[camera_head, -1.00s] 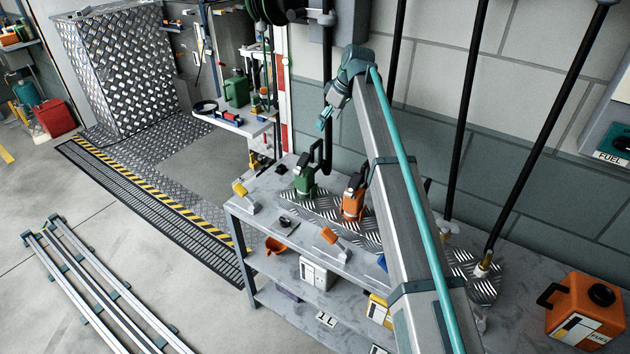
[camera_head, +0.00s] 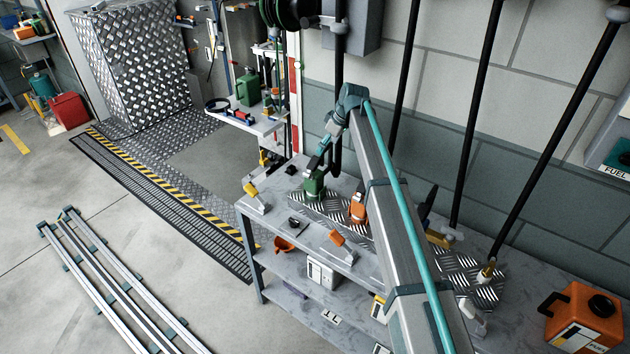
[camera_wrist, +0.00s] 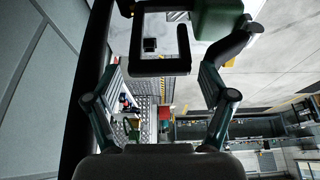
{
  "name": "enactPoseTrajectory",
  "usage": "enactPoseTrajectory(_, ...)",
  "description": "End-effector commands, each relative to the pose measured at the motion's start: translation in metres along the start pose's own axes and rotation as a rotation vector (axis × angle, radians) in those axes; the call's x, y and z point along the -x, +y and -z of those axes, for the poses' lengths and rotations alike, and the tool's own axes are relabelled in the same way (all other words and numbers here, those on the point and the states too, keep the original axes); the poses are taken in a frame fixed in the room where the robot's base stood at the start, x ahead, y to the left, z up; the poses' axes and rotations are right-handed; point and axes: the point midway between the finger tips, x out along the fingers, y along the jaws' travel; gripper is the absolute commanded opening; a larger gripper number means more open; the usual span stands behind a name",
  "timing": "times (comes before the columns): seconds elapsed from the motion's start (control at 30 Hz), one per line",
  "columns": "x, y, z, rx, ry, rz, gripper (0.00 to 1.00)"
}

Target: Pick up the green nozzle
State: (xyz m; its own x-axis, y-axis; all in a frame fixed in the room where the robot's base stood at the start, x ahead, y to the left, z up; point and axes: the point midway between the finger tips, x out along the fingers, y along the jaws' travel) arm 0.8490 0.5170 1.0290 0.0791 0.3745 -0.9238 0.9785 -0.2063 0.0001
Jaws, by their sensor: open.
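The green nozzle (camera_head: 314,186) stands on the workbench's diamond-plate strip, toward its far left end. My gripper (camera_head: 319,160) is at its top, and its arm comes down from the upper right. In the wrist view, my gripper (camera_wrist: 160,78) is open, with a finger at each side of the picture. Between and beyond the fingertips is a black squared loop (camera_wrist: 160,67), which looks like the nozzle's handle guard. The green body (camera_wrist: 216,14) shows at the top, beside the right finger. Contact cannot be told.
An orange nozzle (camera_head: 357,208) stands close to the right of the green one. Black hoses hang along the wall; one (camera_head: 338,90) runs down behind the green nozzle. Orange-handled tools (camera_head: 341,240) lie on the bench front. An orange fuel can (camera_head: 580,318) is at the right.

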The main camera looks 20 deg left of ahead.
Motion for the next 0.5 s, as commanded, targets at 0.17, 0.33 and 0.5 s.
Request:
enactPoseTrajectory(0.17, -0.0051, -0.0001, -0.0005, 0.000, 0.000, 0.000, 0.82)
enactPoseTrajectory(0.33, -0.0048, 0.0001, -0.0005, 0.000, 0.000, 0.000, 0.71)
enactPoseTrajectory(0.5, -0.0046, 0.0001, -0.0006, 0.000, 0.000, 0.000, 0.42)
